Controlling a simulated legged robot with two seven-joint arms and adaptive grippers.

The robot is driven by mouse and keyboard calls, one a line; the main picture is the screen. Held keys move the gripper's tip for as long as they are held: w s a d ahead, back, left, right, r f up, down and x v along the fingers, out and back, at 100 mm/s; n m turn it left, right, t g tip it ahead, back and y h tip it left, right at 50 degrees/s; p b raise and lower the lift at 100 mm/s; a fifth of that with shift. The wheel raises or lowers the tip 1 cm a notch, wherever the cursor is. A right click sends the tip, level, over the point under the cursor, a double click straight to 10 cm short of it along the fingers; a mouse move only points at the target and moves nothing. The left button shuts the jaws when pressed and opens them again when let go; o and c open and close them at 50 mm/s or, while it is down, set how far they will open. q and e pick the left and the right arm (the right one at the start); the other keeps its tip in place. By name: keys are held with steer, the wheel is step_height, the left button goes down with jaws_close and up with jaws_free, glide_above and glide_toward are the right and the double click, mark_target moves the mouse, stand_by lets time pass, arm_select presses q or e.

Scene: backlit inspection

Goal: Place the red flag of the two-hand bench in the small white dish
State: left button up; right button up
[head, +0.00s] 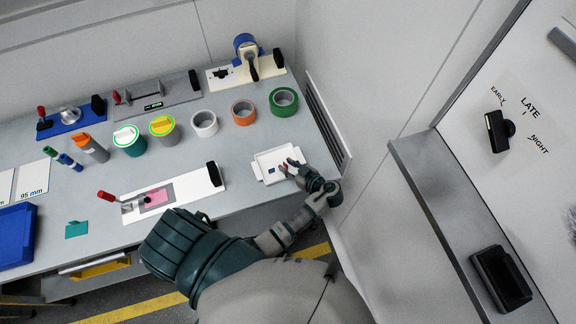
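The small white dish (261,166) stands near the right end of the grey bench. My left gripper (286,166) is over the dish's right part, its fingertips pointing left. A small red piece (285,167), which looks like the red flag, shows between the fingertips. It is too small to tell whether the fingers pinch it or whether it touches the dish. A small dark blue mark or piece (271,171) is in the dish. The two-hand bench (194,185) is a white plate with a red-handled lever (106,196), a pink patch (158,196) and a black handle (214,174). My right gripper is not in view.
Green (284,101), orange (243,113) and white (204,123) rolls stand behind the dish. Several lever fixtures line the back. A vented wall (327,125) rises close to the right of the dish. A blue tray (14,237) is at the left edge.

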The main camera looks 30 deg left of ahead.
arm_select(q)
steer(key=b+v, duration=0.1)
steer(key=v, duration=1)
steer(key=shift+d+r, duration=0.15)
steer(key=shift+d, duration=0.2)
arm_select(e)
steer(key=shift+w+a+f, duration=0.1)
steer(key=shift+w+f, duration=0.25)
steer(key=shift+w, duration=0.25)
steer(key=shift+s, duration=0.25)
